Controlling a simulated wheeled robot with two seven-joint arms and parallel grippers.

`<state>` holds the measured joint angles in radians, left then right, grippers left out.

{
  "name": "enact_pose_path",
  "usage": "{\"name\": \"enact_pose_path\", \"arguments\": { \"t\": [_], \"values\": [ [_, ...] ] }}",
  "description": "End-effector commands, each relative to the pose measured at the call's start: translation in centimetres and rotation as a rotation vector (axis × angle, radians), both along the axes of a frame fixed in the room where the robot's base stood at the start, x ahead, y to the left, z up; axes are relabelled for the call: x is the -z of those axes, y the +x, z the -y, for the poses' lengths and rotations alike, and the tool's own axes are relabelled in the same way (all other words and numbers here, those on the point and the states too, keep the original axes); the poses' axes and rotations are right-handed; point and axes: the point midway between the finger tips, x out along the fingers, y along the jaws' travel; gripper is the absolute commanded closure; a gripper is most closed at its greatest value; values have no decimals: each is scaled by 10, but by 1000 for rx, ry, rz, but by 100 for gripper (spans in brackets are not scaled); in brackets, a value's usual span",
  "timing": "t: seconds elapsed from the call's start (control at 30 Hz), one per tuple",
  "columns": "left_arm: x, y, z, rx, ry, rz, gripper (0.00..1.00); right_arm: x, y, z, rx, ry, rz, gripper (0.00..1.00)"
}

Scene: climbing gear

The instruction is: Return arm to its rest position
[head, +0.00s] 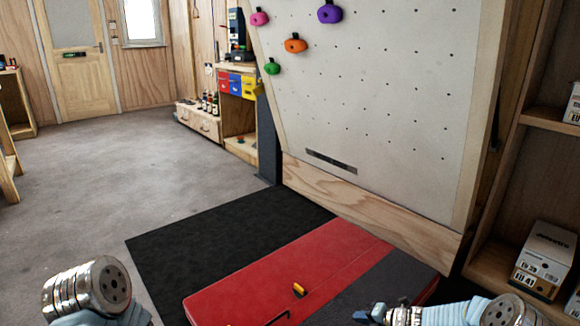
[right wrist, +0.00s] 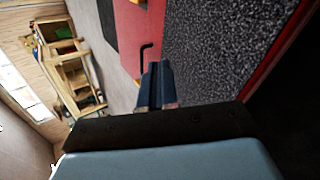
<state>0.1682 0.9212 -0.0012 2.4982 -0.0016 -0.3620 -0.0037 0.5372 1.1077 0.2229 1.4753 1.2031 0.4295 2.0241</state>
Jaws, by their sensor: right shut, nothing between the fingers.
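My right arm comes in at the bottom right of the head view, and its gripper (head: 368,314) is low over the dark grey part of the mat. In the right wrist view, the fingers of that gripper (right wrist: 157,85) are together, with nothing between them. My left arm shows only as a metallic joint at the bottom left of the head view. The left gripper is out of frame.
A red and grey crash mat (head: 290,265) lies below the climbing wall (head: 370,110). A black hex key (head: 278,317) and a yellow-and-black tool (head: 299,289) lie on its red part. Shelves with boxes (head: 545,260) stand at right. The floor at left is clear.

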Motion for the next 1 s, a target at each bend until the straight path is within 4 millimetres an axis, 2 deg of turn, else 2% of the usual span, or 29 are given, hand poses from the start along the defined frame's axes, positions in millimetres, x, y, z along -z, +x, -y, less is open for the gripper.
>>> {"name": "enact_pose_path", "arguments": {
  "t": [0.17,0.27,0.37,0.47,0.6,0.7,0.8,0.93,0.97,1.0],
  "values": [
    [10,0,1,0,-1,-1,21,26,-33,-21,-211,-167,52,100],
    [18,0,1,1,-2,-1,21,46,-61,-35,-399,-302,105,100],
    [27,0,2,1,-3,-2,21,69,-98,-50,-660,-464,190,100],
    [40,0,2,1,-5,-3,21,94,-145,-63,-1015,-649,328,100],
    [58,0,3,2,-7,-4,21,121,-214,-76,-1606,-879,632,100],
    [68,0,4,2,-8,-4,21,129,-252,-81,-1958,-972,872,100],
    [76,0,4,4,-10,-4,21,132,-282,-86,-2234,-1023,1108,100],
    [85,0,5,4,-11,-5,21,132,-315,-94,-2517,-1050,1425,100],
    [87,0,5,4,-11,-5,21,132,-322,-96,2547,1042,-1485,100],
    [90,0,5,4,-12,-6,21,131,-331,-99,2445,975,-1485,100]
  ]
}}
